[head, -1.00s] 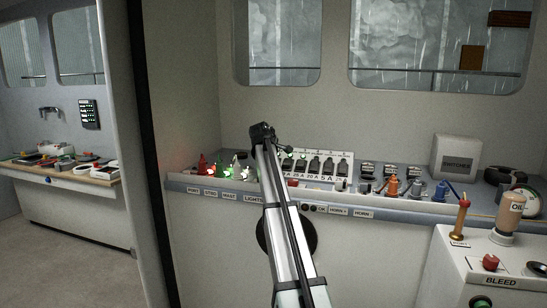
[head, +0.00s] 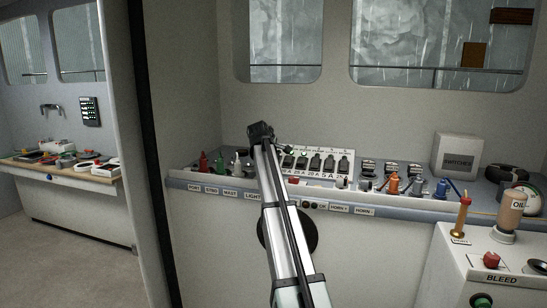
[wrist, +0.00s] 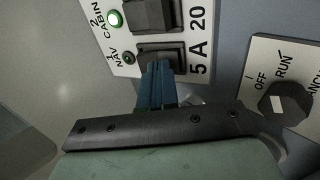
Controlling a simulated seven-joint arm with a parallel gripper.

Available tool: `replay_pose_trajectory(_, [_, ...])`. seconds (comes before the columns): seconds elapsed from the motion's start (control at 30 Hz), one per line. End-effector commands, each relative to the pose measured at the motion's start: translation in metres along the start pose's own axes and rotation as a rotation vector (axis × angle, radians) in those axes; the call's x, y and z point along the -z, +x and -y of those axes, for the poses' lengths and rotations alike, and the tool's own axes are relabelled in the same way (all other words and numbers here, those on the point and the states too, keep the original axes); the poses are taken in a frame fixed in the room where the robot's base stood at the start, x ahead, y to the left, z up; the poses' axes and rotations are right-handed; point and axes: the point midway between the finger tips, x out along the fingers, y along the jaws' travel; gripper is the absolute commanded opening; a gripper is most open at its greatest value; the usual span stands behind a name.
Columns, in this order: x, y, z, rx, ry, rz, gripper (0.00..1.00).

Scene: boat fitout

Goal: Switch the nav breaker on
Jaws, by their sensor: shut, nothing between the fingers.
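The nav breaker (wrist: 158,52) is a dark rocker on the white breaker panel (wrist: 112,45), beside the "1 NAV" label. Its small lamp (wrist: 128,57) is dark. My gripper (wrist: 158,72) is shut and empty, its blue fingertips at the rocker's lower edge and hiding part of it. I cannot tell whether they touch. The cabin breaker (wrist: 150,12) is above, with its lamp (wrist: 115,19) lit green. In the head view the breaker panel (head: 345,156) stands on the console behind my arm, which partly hides its left end.
An OFF/RUN knob (wrist: 284,100) is to the right in the wrist view. In the head view, red and green lamp cones (head: 204,162) stand unlit at left. Orange and blue fittings (head: 393,184) are right of the panel. A white box (head: 458,155) stands further right.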

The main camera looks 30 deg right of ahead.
Motion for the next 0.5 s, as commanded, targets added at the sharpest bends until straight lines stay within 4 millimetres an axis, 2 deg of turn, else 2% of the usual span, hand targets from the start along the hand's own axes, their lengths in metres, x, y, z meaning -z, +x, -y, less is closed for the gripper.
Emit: replay_pose_trajectory(0.5, [-0.001, -0.097, 0.006, -0.009, 0.0, -0.001, 0.0])
